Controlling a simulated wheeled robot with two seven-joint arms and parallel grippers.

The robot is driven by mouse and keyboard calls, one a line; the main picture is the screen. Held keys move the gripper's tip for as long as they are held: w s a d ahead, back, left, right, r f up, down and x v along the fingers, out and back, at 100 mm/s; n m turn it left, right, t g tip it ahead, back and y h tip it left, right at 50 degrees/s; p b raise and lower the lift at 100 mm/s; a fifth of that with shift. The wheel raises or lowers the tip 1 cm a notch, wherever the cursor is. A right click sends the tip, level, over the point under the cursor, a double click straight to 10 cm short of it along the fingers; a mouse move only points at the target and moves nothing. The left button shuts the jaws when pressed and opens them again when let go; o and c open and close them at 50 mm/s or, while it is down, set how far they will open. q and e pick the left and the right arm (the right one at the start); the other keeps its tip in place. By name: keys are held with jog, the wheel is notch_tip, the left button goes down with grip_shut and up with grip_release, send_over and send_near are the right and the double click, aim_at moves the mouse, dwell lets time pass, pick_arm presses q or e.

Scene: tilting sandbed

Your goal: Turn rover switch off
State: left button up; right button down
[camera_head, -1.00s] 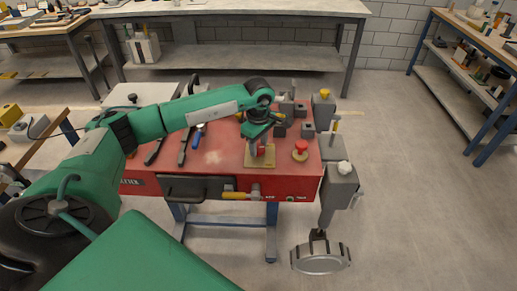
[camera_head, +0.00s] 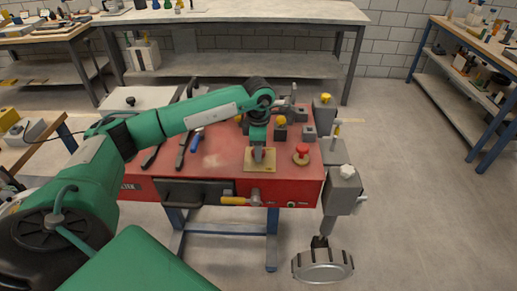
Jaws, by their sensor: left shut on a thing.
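A tan plate (camera_head: 271,166) lies flat near the front edge of the red bench top. My left gripper (camera_head: 258,157) points down over the middle of this plate. It is shut on a small part there, likely the switch, which the fingers and the arm's end hide. I cannot make out the switch's position. My right gripper is not in view.
The red bench (camera_head: 150,188) carries a red knob (camera_head: 302,152) right of the plate, grey blocks with yellow knobs behind it, and dark-handled tools (camera_head: 186,147) to the left. A grey fixture (camera_head: 341,190) hangs at the right edge. The floor beyond is clear.

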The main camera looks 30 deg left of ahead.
pick_arm(q)
jog(key=shift+r, duration=0.1)
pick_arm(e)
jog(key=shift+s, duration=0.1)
pick_arm(q)
jog(key=o, duration=1)
jog(key=shift+c, duration=0.2)
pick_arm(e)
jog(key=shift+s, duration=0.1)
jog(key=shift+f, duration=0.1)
pick_arm(q)
jog(key=shift+r, duration=0.45)
notch_tip(320, 180, up, 13)
jog(key=b, duration=0.1)
jog(key=shift+b, duration=0.3)
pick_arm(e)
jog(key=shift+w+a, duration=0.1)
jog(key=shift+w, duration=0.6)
